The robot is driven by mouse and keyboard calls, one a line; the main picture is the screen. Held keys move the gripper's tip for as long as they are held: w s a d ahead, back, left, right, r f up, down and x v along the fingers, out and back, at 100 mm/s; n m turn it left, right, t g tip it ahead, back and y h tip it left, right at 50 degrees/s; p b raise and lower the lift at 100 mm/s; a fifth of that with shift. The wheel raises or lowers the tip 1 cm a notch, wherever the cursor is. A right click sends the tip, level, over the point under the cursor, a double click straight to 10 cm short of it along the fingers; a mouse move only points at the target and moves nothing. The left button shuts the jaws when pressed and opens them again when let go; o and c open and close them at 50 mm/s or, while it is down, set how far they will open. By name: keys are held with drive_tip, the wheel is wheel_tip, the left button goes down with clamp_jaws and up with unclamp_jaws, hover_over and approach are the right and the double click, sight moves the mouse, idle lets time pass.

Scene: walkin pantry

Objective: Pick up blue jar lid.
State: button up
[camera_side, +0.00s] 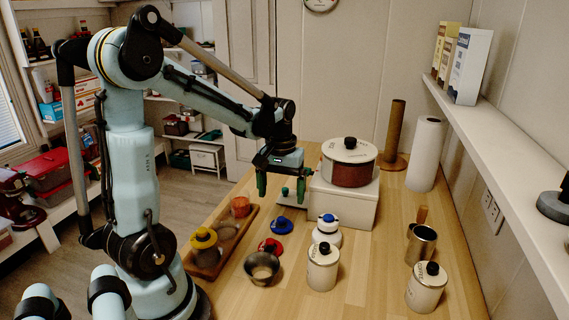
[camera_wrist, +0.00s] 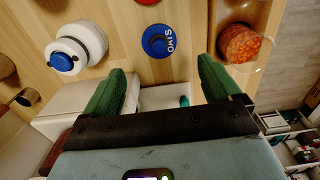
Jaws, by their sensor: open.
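A white jar with a blue knob (camera_side: 327,226) stands right of the lid. A red lid (camera_side: 270,246) and metal bowl (camera_side: 262,268) are in front. A wooden tray (camera_side: 207,272) with jars lies left. A white box (camera_side: 342,205) bearing a pot (camera_side: 349,170) stands close to my gripper.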

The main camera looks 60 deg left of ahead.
sight(282, 218)
drive_tip(key=shift+d+f, duration=0.15)
drive_tip(key=shift+f, duration=4.1)
drive_tip(key=c, duration=1.1)
